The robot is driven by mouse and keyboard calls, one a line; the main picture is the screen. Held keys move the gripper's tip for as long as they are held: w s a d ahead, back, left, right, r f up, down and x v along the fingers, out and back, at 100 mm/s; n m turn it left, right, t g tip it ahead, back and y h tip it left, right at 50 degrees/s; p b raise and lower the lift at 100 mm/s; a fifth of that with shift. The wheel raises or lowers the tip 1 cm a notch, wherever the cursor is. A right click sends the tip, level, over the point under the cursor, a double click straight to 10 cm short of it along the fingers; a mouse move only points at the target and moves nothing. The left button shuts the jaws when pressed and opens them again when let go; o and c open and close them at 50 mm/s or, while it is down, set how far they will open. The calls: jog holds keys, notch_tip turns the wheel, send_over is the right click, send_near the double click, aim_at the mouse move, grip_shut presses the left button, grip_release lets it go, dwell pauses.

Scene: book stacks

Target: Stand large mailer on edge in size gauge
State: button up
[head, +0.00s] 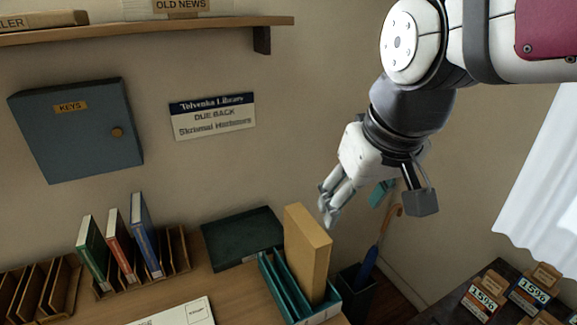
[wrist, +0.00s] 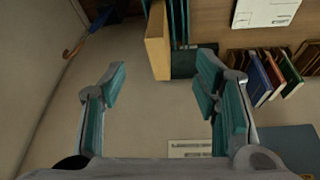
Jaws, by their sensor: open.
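The large tan mailer (head: 308,254) stands upright on edge in a slot of the teal size gauge (head: 270,280) at the front right of the desk. In the wrist view the mailer (wrist: 157,45) shows at upper centre, beside the teal dividers of the gauge (wrist: 179,22). My gripper (head: 331,212) is in the air just right of the mailer's top in the head view. Its fingers (wrist: 160,88) are spread wide with nothing between them, and they are apart from the mailer. The mailer's bottom edge is hidden by the gauge walls.
A dark green tray (head: 243,238) lies behind the gauge. Green, red and blue books (head: 118,245) stand in a wooden rack to the left. A white envelope (head: 180,314) lies at the front. A dark bin with an umbrella (head: 366,268) stands right of the desk.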

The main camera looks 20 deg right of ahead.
jog(key=shift+m+t, duration=0.3)
jog(key=shift+t, duration=0.3)
jog(key=s, duration=0.5)
jog(key=shift+s, duration=0.35)
dwell(0.4)
